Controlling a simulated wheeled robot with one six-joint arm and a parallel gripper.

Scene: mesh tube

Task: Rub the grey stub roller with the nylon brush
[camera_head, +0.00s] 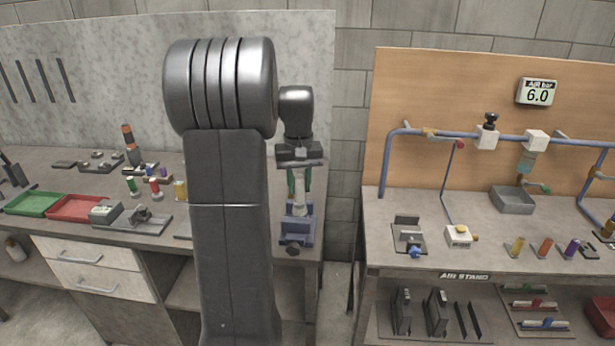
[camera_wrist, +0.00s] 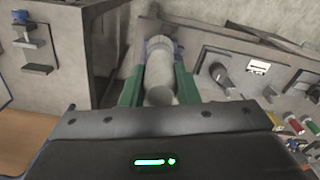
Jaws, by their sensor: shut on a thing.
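My gripper (camera_head: 298,192) is pointed down over the right end of the left bench. Its green fingers (camera_wrist: 158,88) are shut on a pale grey cylinder (camera_wrist: 159,72), which also shows between them in the head view. I cannot tell for sure whether this is the stub roller or the nylon brush. A blue fixture (camera_head: 297,232) with a dark knob stands directly below the gripper. The cylinder's lower end is close to the fixture, but I cannot tell whether they touch. No other clear roller or brush shows.
A green tray (camera_head: 33,203), a red tray (camera_head: 76,208) and a grey fixture (camera_head: 146,219) lie on the left bench. Small coloured pieces stand behind them. My arm hides the bench's middle. A gap separates it from the right bench (camera_head: 445,257) with blue pipes.

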